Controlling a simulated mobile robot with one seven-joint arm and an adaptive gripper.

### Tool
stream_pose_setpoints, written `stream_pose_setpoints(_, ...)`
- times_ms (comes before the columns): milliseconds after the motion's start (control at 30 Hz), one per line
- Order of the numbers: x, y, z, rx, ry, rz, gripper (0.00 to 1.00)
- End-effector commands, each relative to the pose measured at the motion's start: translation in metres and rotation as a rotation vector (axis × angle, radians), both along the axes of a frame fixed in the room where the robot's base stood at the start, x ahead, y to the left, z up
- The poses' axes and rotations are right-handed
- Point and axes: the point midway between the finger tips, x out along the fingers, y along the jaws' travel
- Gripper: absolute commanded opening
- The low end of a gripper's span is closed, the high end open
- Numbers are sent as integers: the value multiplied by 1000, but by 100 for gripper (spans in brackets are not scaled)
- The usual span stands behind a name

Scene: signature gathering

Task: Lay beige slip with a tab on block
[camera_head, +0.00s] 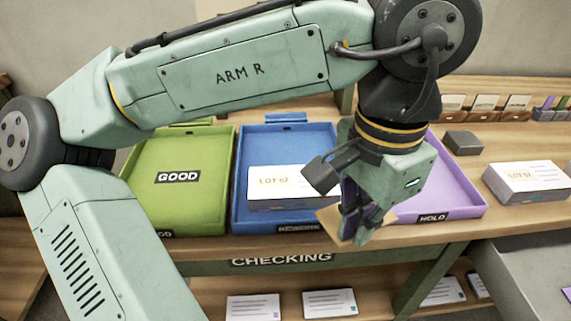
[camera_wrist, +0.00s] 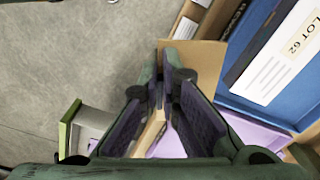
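My gripper (camera_head: 362,238) points down in front of the blue tray, near the edge of the checking table. It is shut on the beige slip (camera_head: 330,219), which sticks out tilted to the left of the fingers. In the wrist view, the slip (camera_wrist: 205,62) shows beyond the close-set fingertips (camera_wrist: 168,85). I cannot make out its tab. A white block of papers with a "LOT" label (camera_head: 282,182) lies in the blue tray, behind and left of the slip, apart from it. Another labelled white block (camera_head: 527,180) stands on the table at the right.
The green GOOD tray (camera_head: 178,205) is empty at the left of the blue tray (camera_head: 285,138). The purple HOLD tray (camera_head: 465,206) is at the right, partly hidden by my arm. White cards (camera_head: 330,303) lie on the lower shelf.

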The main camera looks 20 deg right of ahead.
Motion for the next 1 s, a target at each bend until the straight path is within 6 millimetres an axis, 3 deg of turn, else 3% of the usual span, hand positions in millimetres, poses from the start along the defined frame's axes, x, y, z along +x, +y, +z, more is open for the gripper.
stream_pose_setpoints(500, 124, 25, -10, 1, 3, 9, 0)
stream_pose_setpoints(600, 141, 28, -12, 0, 2, 7, 0)
stream_pose_setpoints(767, 153, 30, -16, 1, 1, 3, 0)
stream_pose_setpoints(1000, 153, 31, -45, 3, 1, 3, 0)
